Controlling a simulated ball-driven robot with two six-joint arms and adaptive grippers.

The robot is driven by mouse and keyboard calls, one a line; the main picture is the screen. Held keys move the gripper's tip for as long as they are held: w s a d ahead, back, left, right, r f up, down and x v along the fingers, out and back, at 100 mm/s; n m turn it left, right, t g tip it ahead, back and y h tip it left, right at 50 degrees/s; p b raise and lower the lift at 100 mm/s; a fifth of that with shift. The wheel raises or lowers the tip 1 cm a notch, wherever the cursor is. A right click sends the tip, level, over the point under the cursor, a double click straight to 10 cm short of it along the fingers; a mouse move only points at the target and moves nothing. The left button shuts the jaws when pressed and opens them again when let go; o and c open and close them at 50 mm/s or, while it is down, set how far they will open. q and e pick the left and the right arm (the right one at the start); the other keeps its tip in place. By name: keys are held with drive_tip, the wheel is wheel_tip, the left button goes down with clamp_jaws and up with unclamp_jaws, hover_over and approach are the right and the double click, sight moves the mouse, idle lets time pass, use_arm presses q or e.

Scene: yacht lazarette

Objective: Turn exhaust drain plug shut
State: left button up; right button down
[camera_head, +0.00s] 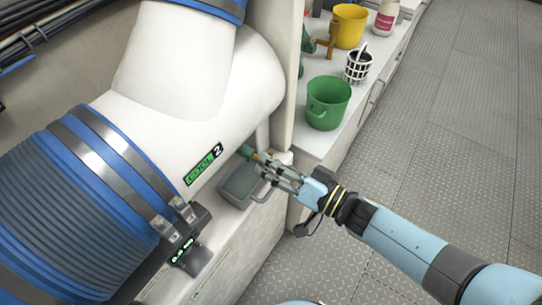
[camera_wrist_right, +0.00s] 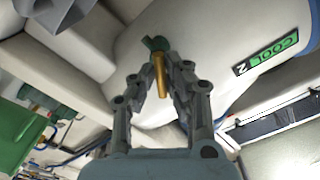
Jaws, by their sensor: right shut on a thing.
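The exhaust drain plug sits under the big white exhaust body (camera_head: 205,85), near the "COOL 2" label. Its green part (camera_head: 245,151) shows just past my right fingertips, and its brass stem (camera_wrist_right: 159,76) shows between the fingers in the wrist view. My right gripper (camera_head: 266,164) reaches in from the right and is shut on the drain plug; the wrist view also shows the gripper (camera_wrist_right: 158,68) from behind. The fingers partly hide the plug in the head view. My left gripper is out of view.
A grey tray (camera_head: 235,192) stands below the plug, close to my right gripper. A white counter to the right holds a green bucket (camera_head: 327,103), a black-and-white basket (camera_head: 358,66) and a yellow bucket (camera_head: 350,25). The metal floor (camera_head: 440,130) is open at right.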

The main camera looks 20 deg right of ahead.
drive_tip(key=shift+s+a+m+p, duration=0.1)
drive_tip(key=shift+m+p, duration=0.8)
drive_tip(key=shift+m, duration=2.2)
drive_tip(key=shift+s+m+p, duration=0.1)
drive_tip(key=shift+m+p, duration=0.8)
drive_tip(key=shift+m, duration=2.2)
drive_tip(key=shift+f, duration=0.1)
drive_tip(key=c, duration=1.3)
unclamp_jaws()
drive_tip(key=shift+w, duration=0.1)
drive_tip(key=shift+o, duration=0.2)
drive_tip(key=v, duration=1.2)
